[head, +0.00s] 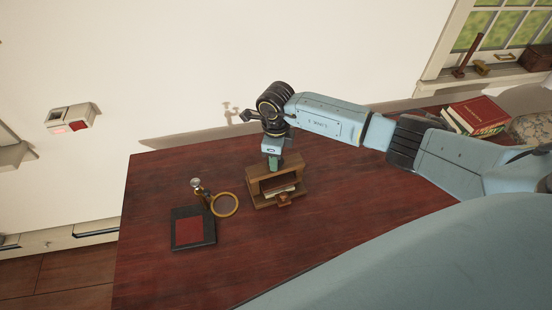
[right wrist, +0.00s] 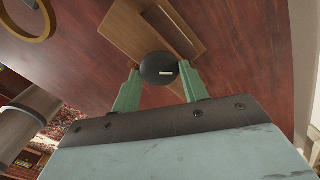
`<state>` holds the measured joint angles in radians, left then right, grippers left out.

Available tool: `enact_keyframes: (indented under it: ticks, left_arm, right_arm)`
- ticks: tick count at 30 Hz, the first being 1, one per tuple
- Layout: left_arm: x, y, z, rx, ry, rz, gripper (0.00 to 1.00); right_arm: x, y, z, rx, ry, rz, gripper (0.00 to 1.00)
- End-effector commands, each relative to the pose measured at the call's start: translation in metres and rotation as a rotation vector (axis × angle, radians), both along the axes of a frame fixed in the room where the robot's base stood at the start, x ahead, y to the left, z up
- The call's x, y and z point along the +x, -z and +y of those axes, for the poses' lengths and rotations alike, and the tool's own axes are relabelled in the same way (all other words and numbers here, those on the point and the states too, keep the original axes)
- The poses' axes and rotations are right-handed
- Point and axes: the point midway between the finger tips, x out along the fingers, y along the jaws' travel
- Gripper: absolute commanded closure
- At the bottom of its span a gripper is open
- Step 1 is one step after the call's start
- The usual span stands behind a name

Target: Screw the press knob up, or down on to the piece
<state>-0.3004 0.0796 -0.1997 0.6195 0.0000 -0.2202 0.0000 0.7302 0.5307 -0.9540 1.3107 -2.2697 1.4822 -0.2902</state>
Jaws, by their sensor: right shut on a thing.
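The press (head: 255,190) is a wooden frame with an open front, standing on the dark red table. A pale layered piece (head: 279,190) lies inside it, partly hidden by the frame. The press knob (right wrist: 157,67) is round and black with a small light mark on top, seen in the right wrist view above the wooden top board (right wrist: 124,31). My right gripper (head: 273,164) points down over the press, and its green fingers are shut on the knob from both sides. In the head view the gripper hides the knob. My left gripper is not in view.
A magnifier with a brass ring (head: 237,205) stands left of the press, beside a black pad with a red centre (head: 188,231). Red books (head: 477,113) lie at the right back of the table (head: 330,240). The table's front is clear.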

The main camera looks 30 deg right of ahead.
Motion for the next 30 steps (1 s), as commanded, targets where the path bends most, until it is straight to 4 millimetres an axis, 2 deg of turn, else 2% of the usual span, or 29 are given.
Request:
enact_keyframes:
  ticks: [1, 18, 30]
  left_arm:
    - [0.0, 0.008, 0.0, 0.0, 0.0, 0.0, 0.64]
    - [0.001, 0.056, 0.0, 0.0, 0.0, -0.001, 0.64]
    - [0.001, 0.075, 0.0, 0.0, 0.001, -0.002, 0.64]
  right_arm:
    - [0.001, 0.003, -0.001, -0.002, -0.047, -0.004, 0.79]
    - [0.002, 0.002, 0.0, 0.0, -0.571, -0.003, 0.79]
    - [0.002, 0.001, 0.001, 0.002, -0.794, -0.003, 0.79]
